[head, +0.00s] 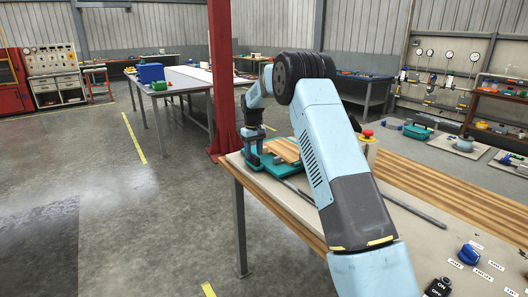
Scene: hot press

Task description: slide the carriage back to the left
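The carriage (275,169) is a teal plate at the far left end of the long table, with wooden slats (284,150) lying on it. My arm reaches over the table from the lower right and bends down at the carriage's left part. My gripper (252,156) points down there, at a dark blue upright part on or beside the teal plate. It is small and dark, so I cannot tell whether the fingers are closed or touching. Dark rails (410,208) run along the table; my arm hides part of them and the carriage's right side.
A red button on a yellow post (367,134) stands behind my arm. Wooden strips (440,205) lie along the table's back. A blue knob (469,254) and a black ON switch (438,287) are at the near right. A red column (223,80) rises just beyond the table's left end.

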